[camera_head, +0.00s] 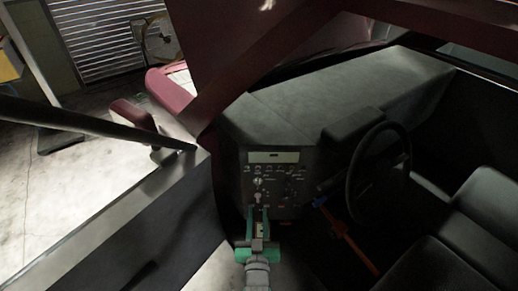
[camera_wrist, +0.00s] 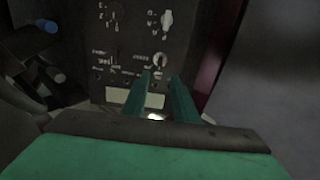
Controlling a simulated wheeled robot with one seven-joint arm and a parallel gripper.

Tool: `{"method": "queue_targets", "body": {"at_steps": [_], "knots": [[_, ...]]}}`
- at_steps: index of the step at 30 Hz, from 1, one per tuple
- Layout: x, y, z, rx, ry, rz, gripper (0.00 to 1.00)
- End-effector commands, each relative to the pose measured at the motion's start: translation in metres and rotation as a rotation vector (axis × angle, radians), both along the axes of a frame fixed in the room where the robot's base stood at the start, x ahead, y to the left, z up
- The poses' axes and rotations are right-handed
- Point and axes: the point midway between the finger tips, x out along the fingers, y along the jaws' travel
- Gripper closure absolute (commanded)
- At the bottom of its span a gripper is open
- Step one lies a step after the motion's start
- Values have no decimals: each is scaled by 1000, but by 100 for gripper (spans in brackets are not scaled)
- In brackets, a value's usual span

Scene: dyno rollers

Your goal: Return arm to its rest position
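My gripper (camera_head: 258,208) is in front of the lower left part of the dark control panel (camera_head: 300,190). Its two green fingers are apart, with a gap between them and nothing held. In the wrist view the fingertips (camera_wrist: 161,74) point at the panel near a light knob (camera_wrist: 158,59). A second light knob (camera_wrist: 167,18) is farther from the fingers there. I cannot tell whether a fingertip touches the panel. The arm behind the gripper comes up from the bottom edge of the head view.
A black steering wheel (camera_head: 378,172) and a blue-and-orange lever (camera_head: 336,226) are right of my gripper. Dark seats (camera_head: 478,215) fill the lower right. The open grey door (camera_head: 120,225) with its dark bar (camera_head: 90,122) is on the left. Pale floor (camera_head: 45,195) lies beyond.

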Motion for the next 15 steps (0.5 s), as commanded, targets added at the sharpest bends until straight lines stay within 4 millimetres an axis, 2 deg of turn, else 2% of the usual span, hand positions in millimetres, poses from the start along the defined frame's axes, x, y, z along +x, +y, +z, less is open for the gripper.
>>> {"method": "queue_targets", "body": {"at_steps": [5, 8, 11, 15], "knots": [[-5, 1, -3, 0, 4, 2, 74], [-22, 1, -12, 2, 16, 1, 74], [-52, -1, -25, 4, 34, -1, 74], [-102, -2, -40, 8, 62, -4, 74]]}}
